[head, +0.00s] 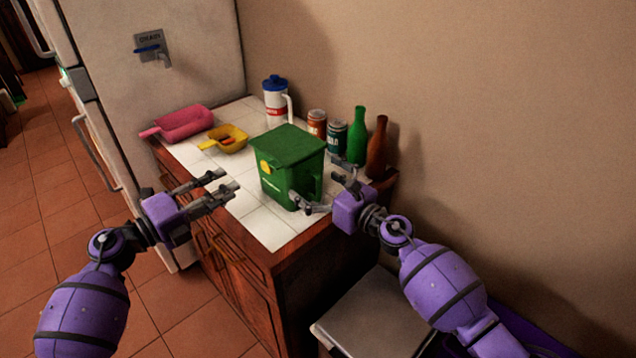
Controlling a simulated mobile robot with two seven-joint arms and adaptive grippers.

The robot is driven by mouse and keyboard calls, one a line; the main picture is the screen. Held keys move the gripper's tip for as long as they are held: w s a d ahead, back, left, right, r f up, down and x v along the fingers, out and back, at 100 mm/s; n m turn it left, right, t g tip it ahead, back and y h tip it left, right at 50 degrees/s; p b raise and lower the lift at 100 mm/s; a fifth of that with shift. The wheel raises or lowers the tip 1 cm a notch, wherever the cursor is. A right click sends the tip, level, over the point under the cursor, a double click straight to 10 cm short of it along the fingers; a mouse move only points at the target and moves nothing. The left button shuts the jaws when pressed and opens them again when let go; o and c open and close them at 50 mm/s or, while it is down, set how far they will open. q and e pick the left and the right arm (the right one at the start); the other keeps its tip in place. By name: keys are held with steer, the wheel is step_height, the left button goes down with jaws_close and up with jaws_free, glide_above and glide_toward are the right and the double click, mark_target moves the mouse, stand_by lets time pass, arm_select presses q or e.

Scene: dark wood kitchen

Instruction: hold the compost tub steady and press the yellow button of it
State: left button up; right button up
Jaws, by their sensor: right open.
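The green compost tub (290,150) with its lid shut stands upright on the white tiled counter. Its round yellow button (266,167) is on the side facing left, near the top. My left gripper (229,181) is open and empty, a short way left of the tub, with its fingers pointing towards the button side. My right gripper (314,182) is open at the tub's right side. One finger reaches in front of the tub's lower part and the other is by its right edge. I cannot tell whether either finger touches the tub.
A pink scoop (183,124) and a yellow scoop (226,138) lie behind and left. A white jug with a blue lid (276,100), two cans (336,136), a green bottle (358,138) and a brown bottle (377,148) stand behind the tub. The front counter tiles are clear.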

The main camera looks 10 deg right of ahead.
steer(key=shift+c, duration=0.4)
jaws_close()
arm_select(q)
jaws_close()
arm_select(e)
steer(key=shift+f, duration=0.15)
stand_by(1.3)
